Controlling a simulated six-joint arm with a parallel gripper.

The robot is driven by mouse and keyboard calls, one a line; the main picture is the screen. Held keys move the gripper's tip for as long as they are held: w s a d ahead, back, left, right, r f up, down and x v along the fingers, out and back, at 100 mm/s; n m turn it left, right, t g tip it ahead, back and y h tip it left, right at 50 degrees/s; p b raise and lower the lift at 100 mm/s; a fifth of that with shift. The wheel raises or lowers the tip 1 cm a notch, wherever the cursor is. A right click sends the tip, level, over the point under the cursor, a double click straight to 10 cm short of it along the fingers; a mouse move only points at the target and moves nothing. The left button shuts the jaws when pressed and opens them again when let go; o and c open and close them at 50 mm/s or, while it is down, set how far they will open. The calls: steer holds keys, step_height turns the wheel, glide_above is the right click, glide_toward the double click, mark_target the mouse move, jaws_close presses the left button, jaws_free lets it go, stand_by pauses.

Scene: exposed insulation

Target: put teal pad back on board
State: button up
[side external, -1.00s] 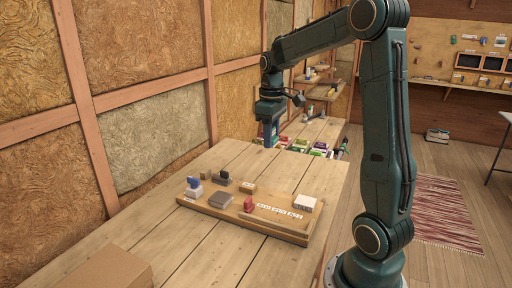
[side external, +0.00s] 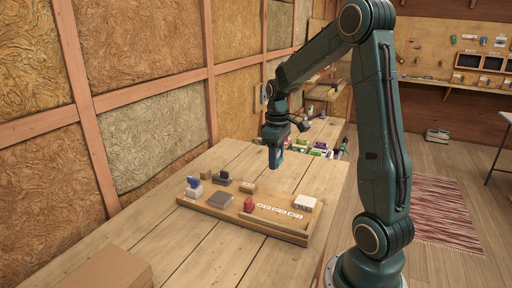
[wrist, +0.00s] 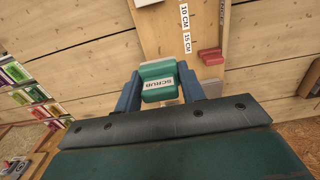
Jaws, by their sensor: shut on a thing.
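My gripper (side external: 276,158) is shut on the teal pad, a block with a white label reading SCRUB. In the wrist view the teal pad (wrist: 160,82) sits between the two blue fingers of my gripper (wrist: 162,90). In the side view my gripper points down, in the air beyond the far edge of the wooden board (side external: 228,216). The board lies flat on the table and carries several small blocks and a row of white labels (side external: 279,211). In the wrist view part of the board (wrist: 160,35) shows past the pad, apart from it.
On the board are a red block (side external: 248,204), a grey block (side external: 221,200), a white block (side external: 305,203) and a blue-and-white item (side external: 194,188). A dark block (side external: 222,180) stands near the board's far edge. A cardboard box (side external: 105,270) is at front left. Coloured packets (side external: 320,149) lie behind.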

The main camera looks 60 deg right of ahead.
mark_target(275, 197)
steer(key=shift+f, duration=5.75)
steer(key=shift+f, duration=0.1)
steer(key=o, duration=0.9)
steer(key=shift+o, duration=0.2)
step_height(275, 197, up, 12)
steer(key=shift+r, duration=0.15)
